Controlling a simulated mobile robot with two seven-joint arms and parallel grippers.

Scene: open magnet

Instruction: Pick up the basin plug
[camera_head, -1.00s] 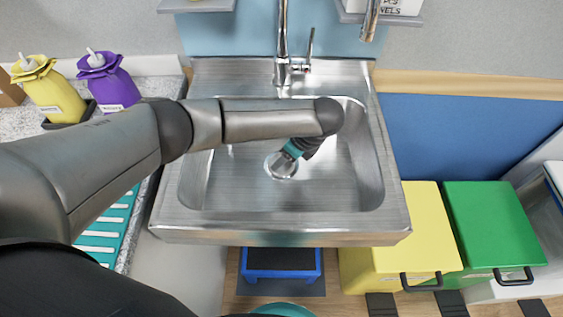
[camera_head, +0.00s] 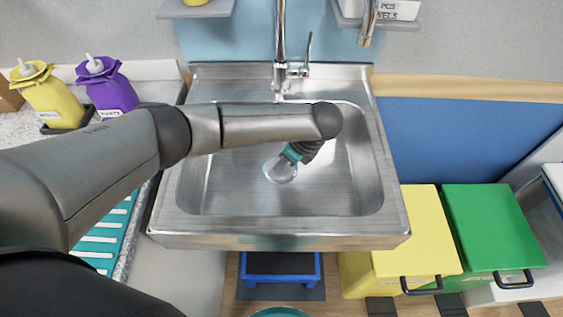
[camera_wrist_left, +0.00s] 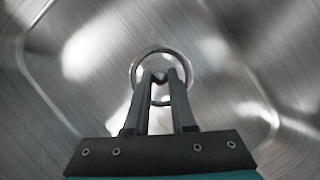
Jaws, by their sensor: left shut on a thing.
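The basin plug (camera_head: 280,170) is a round, shiny metal disc low in the sink basin, near its middle. In the left wrist view the plug (camera_wrist_left: 160,52) shows as a bright ring beyond my fingers. My left gripper (camera_head: 288,160) reaches down into the basin from above. In the left wrist view its two grey fingers (camera_wrist_left: 159,78) are close together and shut on the plug's small central part, which they largely hide. I cannot tell whether the plug is lifted clear of the drain. My right gripper is not in view.
The steel sink (camera_head: 280,228) has raised walls around the gripper. A tall tap (camera_head: 280,50) stands at its back. Yellow (camera_head: 52,98) and purple (camera_head: 108,90) bottles stand at the left. Yellow (camera_head: 420,225) and green (camera_head: 492,225) bins stand at the right.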

